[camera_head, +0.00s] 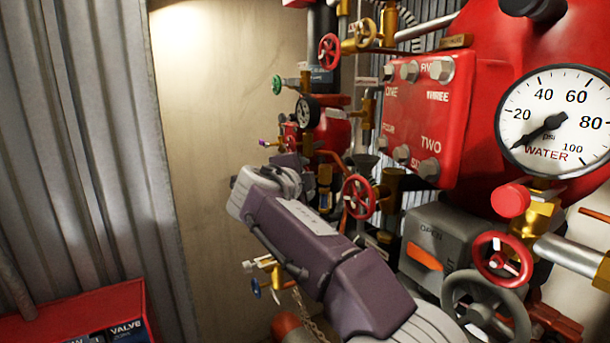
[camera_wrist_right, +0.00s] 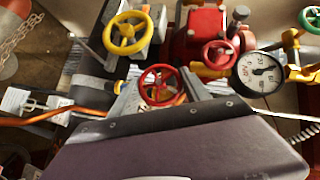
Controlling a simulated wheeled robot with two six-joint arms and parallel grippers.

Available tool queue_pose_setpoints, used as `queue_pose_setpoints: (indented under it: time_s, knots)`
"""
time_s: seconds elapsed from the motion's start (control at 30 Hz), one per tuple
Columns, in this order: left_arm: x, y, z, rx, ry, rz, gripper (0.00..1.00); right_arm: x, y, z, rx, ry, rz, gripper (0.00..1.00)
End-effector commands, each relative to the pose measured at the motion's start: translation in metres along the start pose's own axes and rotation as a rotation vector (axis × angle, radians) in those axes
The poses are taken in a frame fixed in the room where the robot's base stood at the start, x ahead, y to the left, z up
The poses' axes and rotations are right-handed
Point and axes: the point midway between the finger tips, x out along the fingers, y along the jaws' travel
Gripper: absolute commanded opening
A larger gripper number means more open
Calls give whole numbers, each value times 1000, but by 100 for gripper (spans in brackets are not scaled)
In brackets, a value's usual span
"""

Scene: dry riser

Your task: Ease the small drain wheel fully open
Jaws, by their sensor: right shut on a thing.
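In the right wrist view, a small red handwheel (camera_wrist_right: 160,86) with spokes lies straight ahead of the purple wrist body. Grey finger parts of my right gripper (camera_wrist_right: 160,94) show on both sides of it, and the gripper looks shut on this wheel. The exact contact is hard to see. In the head view my purple and grey right arm reaches up and left, and its fingers are hidden. No label marks a drain wheel, so I cannot confirm which wheel it is. My left gripper is not in view.
Several other handwheels crowd the pipes: a red one (camera_head: 359,196) beside my arm, a yellow one (camera_wrist_right: 128,33) and another red one (camera_wrist_right: 219,55). A large WATER gauge (camera_head: 556,121) and red plate (camera_head: 428,115) stand right. Open space lies before the beige wall (camera_head: 215,120).

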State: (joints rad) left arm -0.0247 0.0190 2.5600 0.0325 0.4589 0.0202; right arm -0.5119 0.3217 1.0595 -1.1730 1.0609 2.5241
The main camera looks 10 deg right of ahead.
Motion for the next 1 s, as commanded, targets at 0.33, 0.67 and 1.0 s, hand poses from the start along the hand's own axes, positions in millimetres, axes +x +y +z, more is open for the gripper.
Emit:
queue_pose_setpoints:
  time_s: [0.33, 0.67, 1.0]
  knots:
    - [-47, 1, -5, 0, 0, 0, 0, -1, -6, -1, -167, 2, 168, 15]
    - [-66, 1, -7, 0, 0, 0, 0, 0, -2, -1, -245, 3, 246, 15]
    - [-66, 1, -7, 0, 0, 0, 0, 1, 0, 0, -258, 3, 258, 15]
